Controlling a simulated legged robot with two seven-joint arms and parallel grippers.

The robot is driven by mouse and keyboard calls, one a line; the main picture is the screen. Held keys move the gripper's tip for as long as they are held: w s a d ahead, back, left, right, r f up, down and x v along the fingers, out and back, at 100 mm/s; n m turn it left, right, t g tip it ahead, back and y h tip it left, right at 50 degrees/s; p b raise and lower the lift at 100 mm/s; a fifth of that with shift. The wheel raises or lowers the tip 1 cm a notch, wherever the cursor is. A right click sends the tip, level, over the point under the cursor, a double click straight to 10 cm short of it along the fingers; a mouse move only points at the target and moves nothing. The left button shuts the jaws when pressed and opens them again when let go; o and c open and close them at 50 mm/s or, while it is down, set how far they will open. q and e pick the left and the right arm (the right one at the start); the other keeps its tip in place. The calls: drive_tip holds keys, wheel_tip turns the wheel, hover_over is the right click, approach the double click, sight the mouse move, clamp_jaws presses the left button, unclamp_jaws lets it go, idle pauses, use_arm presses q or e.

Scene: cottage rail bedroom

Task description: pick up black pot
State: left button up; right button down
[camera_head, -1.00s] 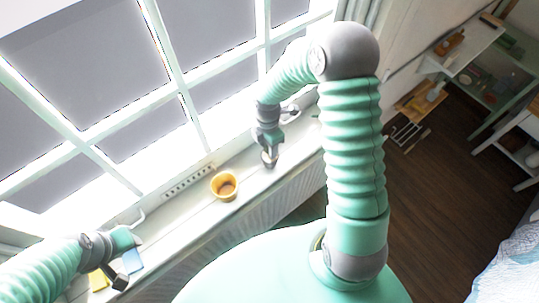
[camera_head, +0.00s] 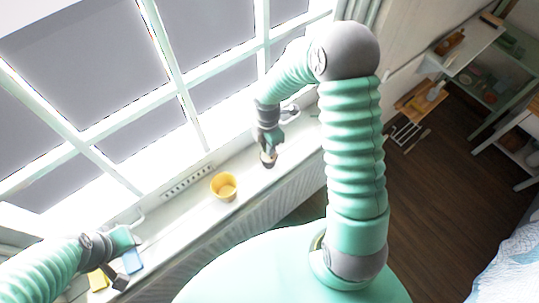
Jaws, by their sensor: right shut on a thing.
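My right gripper (camera_head: 268,150) is over the white window sill, right of the yellow pot, and is shut on a small dark thing (camera_head: 268,160), which looks like the black pot. The fingers hide part of it, and it is too small to make out fully. I cannot tell whether it is clear of the sill. My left gripper (camera_head: 122,258) is at the lower left, near the sill; its fingers are too unclear to show whether they are open.
A yellow pot (camera_head: 223,188) stands on the window sill (camera_head: 190,212) between the grippers. A blue thing (camera_head: 133,262) and a yellow thing (camera_head: 97,281) lie by my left gripper. The window is close behind. Shelves (camera_head: 465,50) and a bed (camera_head: 510,270) are at the right.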

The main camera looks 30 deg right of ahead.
drive_tip(key=shift+a, duration=0.15)
idle(0.3)
drive_tip(key=shift+r, duration=0.1)
drive_tip(key=shift+r, duration=0.55)
wheel_tip(320, 180, up, 2)
drive_tip(key=shift+w+r+b, duration=0.1)
drive_tip(key=shift+r+b, duration=0.05)
drive_tip(key=shift+b, duration=0.15)
drive_tip(key=s+a+b, duration=0.1)
drive_tip(key=s+b, duration=0.2)
drive_tip(key=s, duration=0.5)
drive_tip(key=s+a+r+b, duration=0.1)
drive_tip(key=s+b, duration=0.2)
drive_tip(key=s, duration=0.5)
drive_tip(key=shift+a+r+b, duration=0.25)
drive_tip(key=shift+r+b, duration=0.05)
